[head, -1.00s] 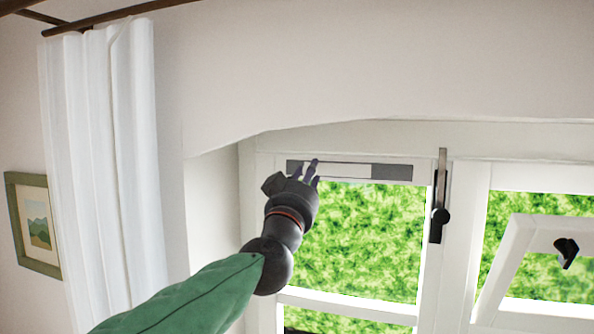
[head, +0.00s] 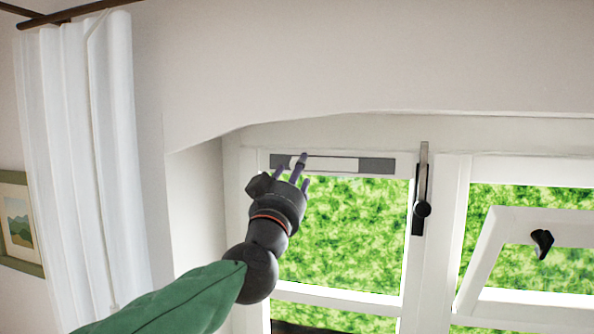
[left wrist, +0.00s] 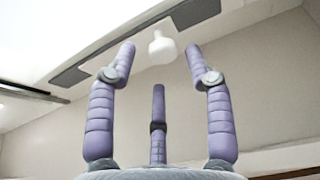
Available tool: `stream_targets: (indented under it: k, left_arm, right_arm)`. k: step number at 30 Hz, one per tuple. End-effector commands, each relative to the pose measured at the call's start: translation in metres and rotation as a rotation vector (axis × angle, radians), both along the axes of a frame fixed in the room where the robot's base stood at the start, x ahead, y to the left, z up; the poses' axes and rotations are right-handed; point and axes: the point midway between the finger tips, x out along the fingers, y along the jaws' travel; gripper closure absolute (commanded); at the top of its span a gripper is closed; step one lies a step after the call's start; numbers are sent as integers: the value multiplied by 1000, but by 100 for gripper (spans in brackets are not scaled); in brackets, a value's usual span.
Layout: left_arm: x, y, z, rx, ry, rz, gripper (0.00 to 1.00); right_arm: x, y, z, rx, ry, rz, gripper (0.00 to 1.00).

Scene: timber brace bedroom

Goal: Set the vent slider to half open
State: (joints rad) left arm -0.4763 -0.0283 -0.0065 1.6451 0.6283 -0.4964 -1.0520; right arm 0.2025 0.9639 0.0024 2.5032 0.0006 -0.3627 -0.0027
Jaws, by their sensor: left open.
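The vent strip is set in the window frame's top rail. In the head view it has a dark grey right end (head: 376,166), a pale middle and a dark left end partly behind my fingers. My left gripper (head: 291,168) is in front of its left part, fingers spread. In the left wrist view the vent shows as a grey strip (left wrist: 101,49) across the top. A white knob (left wrist: 161,49) sticks out from it. The knob appears between the tips of my two outer fingers, with visible gaps on both sides. The third finger is below. My right gripper is out of view.
A dark window handle (head: 422,208) stands upright on the frame right of the vent. A small pane (head: 484,262) with a black catch (head: 542,243) is tilted open at the right. A white curtain (head: 80,160) hangs at the left, beside the wall recess.

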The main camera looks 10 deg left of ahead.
Motion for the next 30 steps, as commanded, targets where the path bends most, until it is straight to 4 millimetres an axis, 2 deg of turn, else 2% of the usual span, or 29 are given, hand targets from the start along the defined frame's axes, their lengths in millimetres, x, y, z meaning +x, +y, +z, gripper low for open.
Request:
stream_targets:
  k: [9, 15, 21, 30]
  left_arm:
    - [-53, 2, -20, -1, -3, 0, 48]
    - [-79, 2, -31, 0, -3, 0, 48]
    - [-91, 2, -36, 0, -3, 1, 48]
    - [-92, 2, -37, -1, -3, 2, 48]
  right_arm:
    - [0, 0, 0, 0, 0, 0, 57]
    - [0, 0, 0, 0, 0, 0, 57]
    - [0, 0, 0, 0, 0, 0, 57]
    - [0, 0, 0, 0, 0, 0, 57]
